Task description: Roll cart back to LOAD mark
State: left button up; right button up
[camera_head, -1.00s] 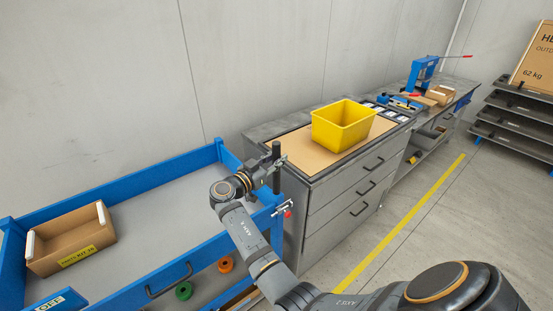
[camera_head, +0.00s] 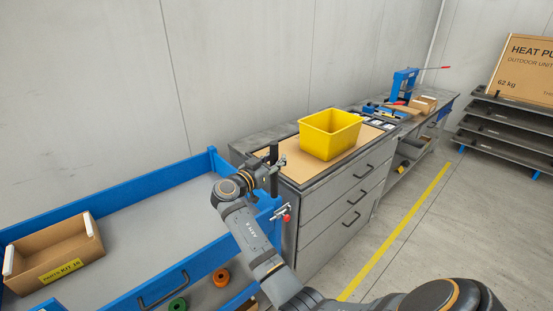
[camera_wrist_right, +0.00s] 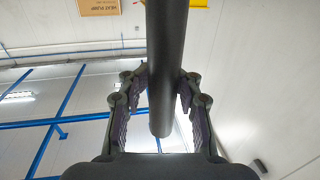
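The cart is a blue-framed cart (camera_head: 120,193) with a grey deck, filling the lower left of the head view. A dark upright post (camera_head: 274,160) stands at its near right corner, beside the drawer bench. My right gripper (camera_head: 276,166) is at this post. A red-tipped latch (camera_head: 286,217) sits just below. My left gripper is out of view. I see no LOAD mark in these frames.
An open carton (camera_head: 55,262) labelled as a parts kit lies on the cart's deck. The grey drawer bench (camera_head: 325,215) with a yellow bin (camera_head: 330,135) stands close right of the cart. A yellow floor line (camera_head: 400,228) and open floor lie right of the bench. A dark rack (camera_head: 510,125) stands farther right.

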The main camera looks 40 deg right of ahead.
jog(key=shift+o, duration=1.2)
jog(key=shift+r, duration=0.1)
jog(key=shift+d, duration=0.15)
jog(key=v, duration=0.7)
jog(key=shift+a, duration=0.25)
